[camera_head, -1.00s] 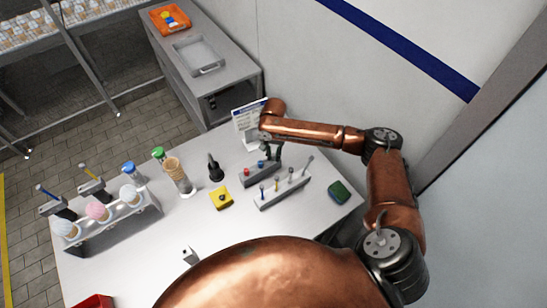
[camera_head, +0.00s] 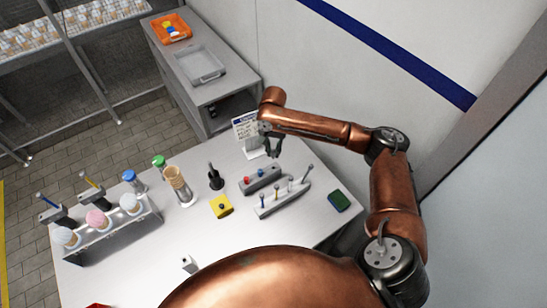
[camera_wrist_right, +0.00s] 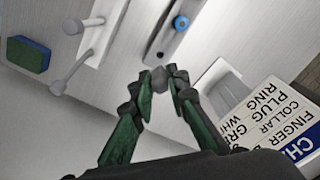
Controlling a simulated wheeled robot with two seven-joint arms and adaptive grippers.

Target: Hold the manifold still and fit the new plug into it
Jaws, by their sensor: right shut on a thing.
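A long grey block with red and blue fittings (camera_head: 261,180) sits on the table and looks like the manifold. It also shows in the right wrist view (camera_wrist_right: 170,40), with a blue ring on top. My right gripper (camera_head: 273,153) is just above and behind its right end in the head view. In the right wrist view my right gripper (camera_wrist_right: 160,88) is shut on a small grey piece (camera_wrist_right: 159,76) at its fingertips, probably the plug. The piece appears apart from the block. My left gripper is not in view.
A grey rack with several upright pins (camera_head: 284,199) stands beside the block, near a green and blue pad (camera_head: 339,202). A yellow block (camera_head: 221,207), a black holder (camera_head: 215,180) and a cone rack (camera_head: 115,231) stand left. A printed sign (camera_head: 246,130) is behind. The front table is mostly clear.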

